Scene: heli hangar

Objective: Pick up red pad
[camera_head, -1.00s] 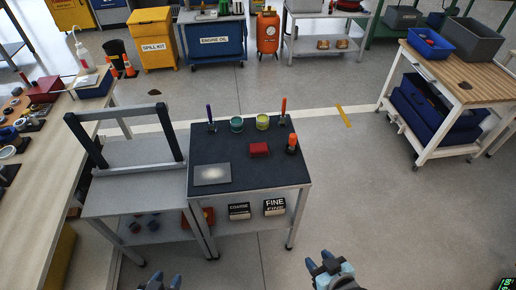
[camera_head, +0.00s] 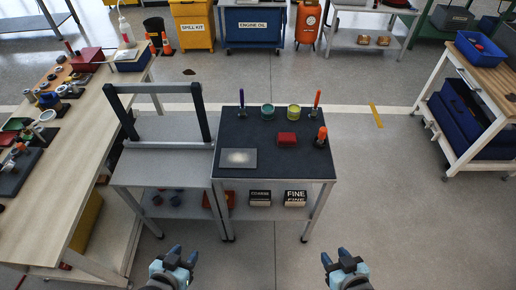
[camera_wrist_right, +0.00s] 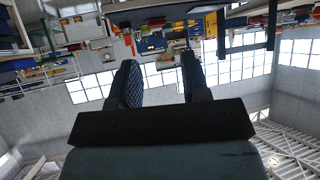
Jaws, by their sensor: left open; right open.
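The red pad (camera_head: 287,139) lies on the dark top of a small cart (camera_head: 246,194), right of its middle, in the head view. My left gripper (camera_head: 173,256) is open and empty, low in front of the cart and to its left. My right gripper (camera_head: 338,257) is open and empty, in front of the cart and to its right. Both are well apart from the pad. The right wrist view shows the open fingers of my right gripper (camera_wrist_right: 160,82) with nothing between them; the pad cannot be made out there.
A grey frame stand (camera_head: 163,143) adjoins the cart. A long workbench (camera_head: 60,180) is at left. Floor at right is free.

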